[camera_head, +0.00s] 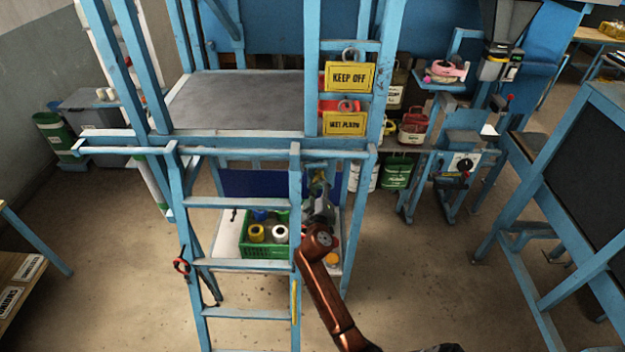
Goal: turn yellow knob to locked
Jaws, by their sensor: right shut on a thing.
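My right arm comes up from the bottom centre, and my right gripper (318,188) is behind the blue ladder, beside its right rail. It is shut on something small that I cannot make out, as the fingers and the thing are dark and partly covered. I cannot clearly make out a yellow knob; it may be hidden at the gripper. My left gripper is not in view.
A blue ladder (245,203) stands in front of a platform (235,100). A green crate (265,252) with several bottles sits behind its rungs. Yellow signs (348,77) hang above right. A blue machine stand (462,165) is farther right.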

